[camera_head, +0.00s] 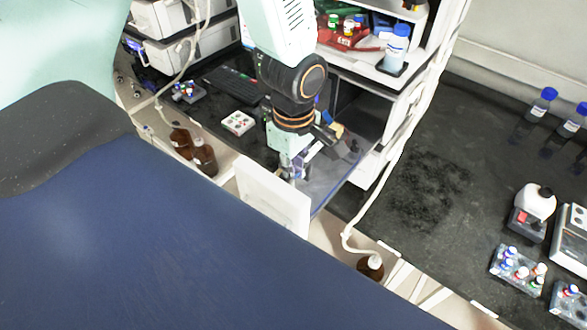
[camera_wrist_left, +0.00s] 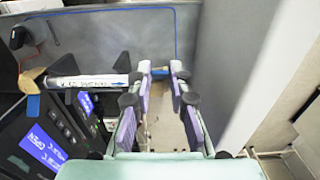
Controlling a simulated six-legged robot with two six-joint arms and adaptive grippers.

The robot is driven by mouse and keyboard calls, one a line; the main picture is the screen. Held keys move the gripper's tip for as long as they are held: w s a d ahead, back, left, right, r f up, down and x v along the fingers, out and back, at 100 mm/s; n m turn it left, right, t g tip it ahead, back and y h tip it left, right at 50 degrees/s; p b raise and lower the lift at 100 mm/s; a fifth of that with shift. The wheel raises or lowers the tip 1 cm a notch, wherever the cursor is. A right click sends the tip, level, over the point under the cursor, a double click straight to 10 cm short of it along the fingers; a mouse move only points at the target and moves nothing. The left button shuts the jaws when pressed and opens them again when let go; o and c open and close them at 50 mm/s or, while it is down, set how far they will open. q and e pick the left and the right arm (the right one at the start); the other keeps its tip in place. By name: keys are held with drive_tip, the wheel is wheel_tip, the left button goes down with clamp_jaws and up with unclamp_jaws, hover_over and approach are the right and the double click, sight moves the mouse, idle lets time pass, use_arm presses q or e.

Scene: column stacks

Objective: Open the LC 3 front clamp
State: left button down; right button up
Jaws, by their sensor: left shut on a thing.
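My left gripper (camera_head: 296,168) reaches down into the open front of an LC stack in the head view. In the left wrist view its purple-padded fingers (camera_wrist_left: 161,74) are closed around a small part at the right end of a white, labelled column (camera_wrist_left: 92,80). The column lies level across the picture. A tan and blue bit (camera_wrist_left: 176,67) shows by the fingertips; the fingers hide most of the held part, so I cannot tell whether it is the front clamp. No LC 3 label is readable. My right gripper is not in view.
A white door panel (camera_head: 272,194) stands out in front of the gripper. Dark modules with lit blue screens (camera_wrist_left: 42,146) sit left in the wrist view. Brown bottles (camera_head: 203,157) stand left of the door. A white tube (camera_head: 372,205) hangs to the right. The dark bench (camera_head: 425,180) has clear room.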

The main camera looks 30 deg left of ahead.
sight(279, 170)
use_arm(q)
drive_tip(key=shift+d+f, duration=0.1)
idle(0.3)
